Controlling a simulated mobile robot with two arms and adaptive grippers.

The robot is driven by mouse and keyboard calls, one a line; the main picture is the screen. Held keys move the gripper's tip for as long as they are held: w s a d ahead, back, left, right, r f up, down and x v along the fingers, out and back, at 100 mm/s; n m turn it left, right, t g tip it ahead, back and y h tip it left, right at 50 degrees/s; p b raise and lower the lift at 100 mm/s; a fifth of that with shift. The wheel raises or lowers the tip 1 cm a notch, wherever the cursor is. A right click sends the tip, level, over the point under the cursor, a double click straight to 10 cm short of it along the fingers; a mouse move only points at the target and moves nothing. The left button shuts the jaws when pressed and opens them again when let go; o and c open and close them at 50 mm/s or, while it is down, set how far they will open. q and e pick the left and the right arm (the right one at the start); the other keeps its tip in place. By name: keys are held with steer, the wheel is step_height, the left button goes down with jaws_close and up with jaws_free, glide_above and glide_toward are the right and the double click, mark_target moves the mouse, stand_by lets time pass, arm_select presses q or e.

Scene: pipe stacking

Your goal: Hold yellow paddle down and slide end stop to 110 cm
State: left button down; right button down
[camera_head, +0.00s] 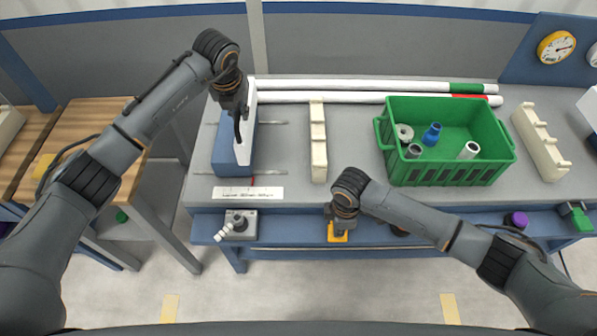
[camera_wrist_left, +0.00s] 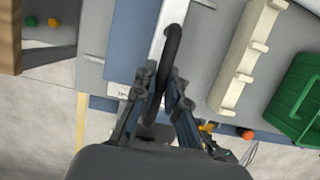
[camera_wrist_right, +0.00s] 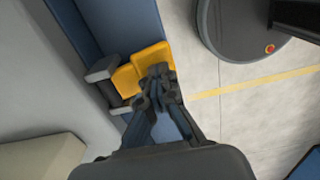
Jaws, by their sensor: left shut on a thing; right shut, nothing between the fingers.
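The end stop (camera_head: 228,152), a blue block with a white plate, stands at the left of the bench. A black curved handle (camera_wrist_left: 170,50) rises from it. My left gripper (camera_wrist_left: 160,88) is shut on this handle. In the head view my left gripper (camera_head: 239,112) is over the block. The yellow paddle (camera_head: 337,237) is on the bench's front ledge. My right gripper (camera_wrist_right: 158,75) is shut and empty, with its fingertips at the yellow paddle (camera_wrist_right: 150,57), seemingly pressed against it. The white scale strip (camera_head: 248,193) lies in front of the end stop; its numbers are unreadable.
A cream notched rack (camera_head: 318,145) stands right of the end stop. A green crate (camera_head: 445,172) with several fittings is further right. Two white pipes (camera_head: 340,97) lie along the back. A grey box with a white lever (camera_head: 237,225) sits on the ledge.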

steer(key=shift+d+f, duration=0.15)
steer(key=shift+f, duration=0.05)
arm_select(q)
steer(key=shift+a, duration=2.95)
arm_select(e)
steer(key=shift+r, duration=2.15)
arm_select(q)
steer(key=c, duration=1.1)
jaws_free()
steer(key=shift+w+f, duration=0.1)
steer(key=shift+w, duration=0.05)
arm_select(e)
steer(key=shift+w, duration=0.15)
arm_select(q)
steer(key=v, duration=0.7)
arm_select(e)
steer(key=shift+r, duration=0.1)
